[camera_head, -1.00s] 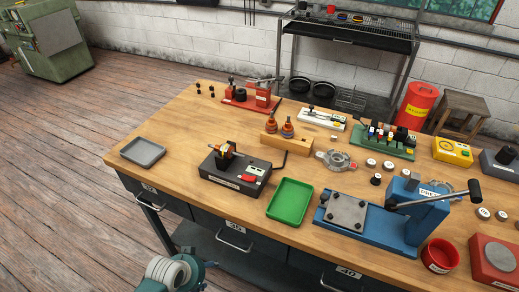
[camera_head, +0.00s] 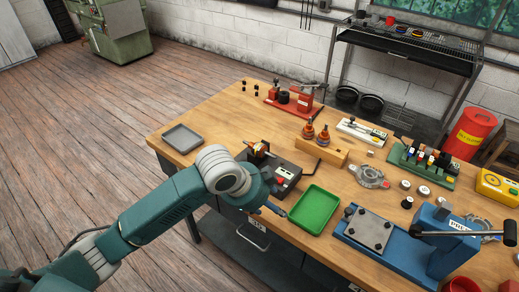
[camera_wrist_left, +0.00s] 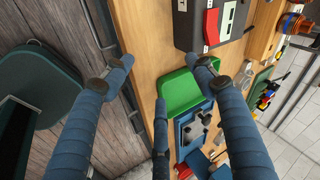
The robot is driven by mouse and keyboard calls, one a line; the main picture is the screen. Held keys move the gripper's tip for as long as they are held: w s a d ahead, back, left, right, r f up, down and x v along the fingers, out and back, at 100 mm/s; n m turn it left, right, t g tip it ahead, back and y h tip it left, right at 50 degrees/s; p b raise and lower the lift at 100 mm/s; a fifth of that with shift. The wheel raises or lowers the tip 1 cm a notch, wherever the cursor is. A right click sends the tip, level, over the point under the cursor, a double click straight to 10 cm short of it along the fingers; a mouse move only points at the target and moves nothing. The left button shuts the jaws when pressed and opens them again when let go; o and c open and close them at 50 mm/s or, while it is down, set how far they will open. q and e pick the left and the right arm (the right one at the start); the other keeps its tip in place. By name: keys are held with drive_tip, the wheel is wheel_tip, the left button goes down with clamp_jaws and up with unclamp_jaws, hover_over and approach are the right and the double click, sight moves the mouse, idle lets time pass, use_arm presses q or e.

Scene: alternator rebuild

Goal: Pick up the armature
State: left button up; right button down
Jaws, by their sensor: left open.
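A copper-coloured armature (camera_head: 258,151) sits in the black bench device (camera_head: 286,179) near the front of the workbench. Two similar copper-wound parts (camera_head: 308,130) stand upright on a wooden block (camera_head: 318,150) behind it; I cannot tell which of these the task means. My left gripper (camera_wrist_left: 163,66) is open and empty in the left wrist view, its fingers spread wide. In the head view it is at the bench's front edge, in front of the black device and left of the green tray, mostly hidden by my wrist. My right gripper is not in view.
The green tray (camera_head: 314,211) lies right of the black device, and the blue press (camera_head: 437,236) stands further right. A grey tray (camera_head: 182,138) is at the bench's left corner. A red fixture (camera_head: 300,98) stands at the back. Bare wood lies between the grey tray and red fixture.

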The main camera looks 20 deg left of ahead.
use_arm(q)
drive_tip(key=w+a+r+m+y, duration=0.1)
drive_tip(key=w+a+r+m, duration=0.2)
drive_tip(key=w+a+r, duration=0.4)
drive_tip(key=m, duration=0.2)
approach(257, 146)
drive_tip(key=shift+t, duration=0.3)
drive_tip(key=x, duration=0.2)
drive_tip(key=p+x, duration=0.1)
drive_tip(key=x, duration=0.2)
drive_tip(key=shift+s+f, duration=0.3)
drive_tip(key=shift+w+d+f+p, duration=0.15)
drive_tip(key=shift+f+p, duration=0.1)
drive_tip(key=shift+p, duration=0.2)
drive_tip(key=p+x, duration=0.1)
drive_tip(key=x, duration=0.2)
drive_tip(key=shift+w+f, duration=0.15)
drive_tip(key=shift+f, duration=0.1)
drive_tip(key=shift+w+d+f+p, duration=0.1)
drive_tip(key=shift+w+f+p, duration=0.2)
drive_tip(key=shift+f, duration=0.15)
drive_tip(key=shift+s, duration=0.1)
clamp_jaws()
drive_tip(key=shift+r, duration=0.2)
